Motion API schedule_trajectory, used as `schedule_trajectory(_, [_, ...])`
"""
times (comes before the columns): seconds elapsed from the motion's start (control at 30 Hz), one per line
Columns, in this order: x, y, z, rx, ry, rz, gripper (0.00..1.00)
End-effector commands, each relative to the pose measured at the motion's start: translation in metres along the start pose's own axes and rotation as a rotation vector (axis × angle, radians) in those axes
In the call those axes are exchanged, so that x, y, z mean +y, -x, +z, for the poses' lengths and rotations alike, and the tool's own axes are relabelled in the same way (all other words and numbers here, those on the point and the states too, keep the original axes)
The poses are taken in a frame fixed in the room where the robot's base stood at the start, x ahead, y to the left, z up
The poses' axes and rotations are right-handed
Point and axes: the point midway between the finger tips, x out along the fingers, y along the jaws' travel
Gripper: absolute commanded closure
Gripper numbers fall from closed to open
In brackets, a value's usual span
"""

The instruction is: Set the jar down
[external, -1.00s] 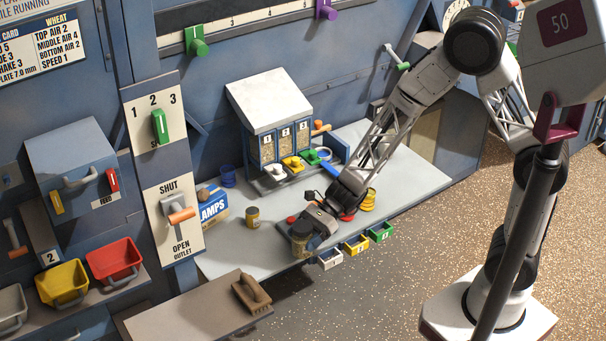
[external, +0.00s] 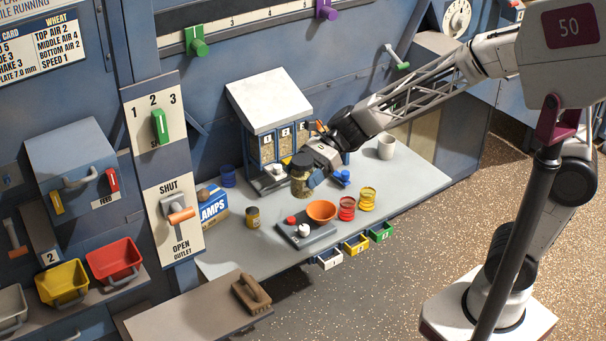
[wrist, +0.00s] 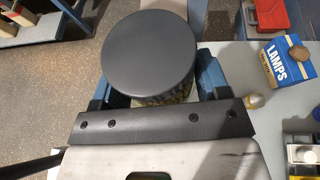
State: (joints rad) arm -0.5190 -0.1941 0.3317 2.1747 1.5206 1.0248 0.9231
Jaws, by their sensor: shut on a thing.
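The jar (external: 302,184) is a clear container with a dark round lid and brownish contents. It looks upright, in front of the white-topped dispenser in the external view. My gripper (external: 314,178) is shut on it from the right side. In the wrist view the lid (wrist: 149,48) covers the space between the blue fingers of my gripper (wrist: 153,76), and little of the jar's body shows. The jar looks held over the bench (external: 400,180), but its exact height above the surface cannot be told.
A scale (external: 306,238) with a red knob, an orange bowl (external: 321,210), a red ring stack (external: 347,208) and a yellow one (external: 367,199) stand nearby. A white mug (external: 386,148) stands at right. The LAMPS box (external: 212,208) and a small jar (external: 253,217) are left.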

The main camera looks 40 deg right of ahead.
Motion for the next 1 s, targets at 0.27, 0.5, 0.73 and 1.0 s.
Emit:
schedule_trajectory(0.27, [-0.004,0.021,0.044,0.000,-0.001,-0.005,0.66])
schedule_trajectory(0.5, [-0.035,0.037,0.040,-0.001,-0.016,-0.041,0.66])
schedule_trajectory(0.73, [-0.076,0.061,0.033,-0.002,-0.036,-0.088,0.66])
schedule_trajectory(1.0, [-0.134,0.104,0.020,-0.003,-0.065,-0.159,0.66])
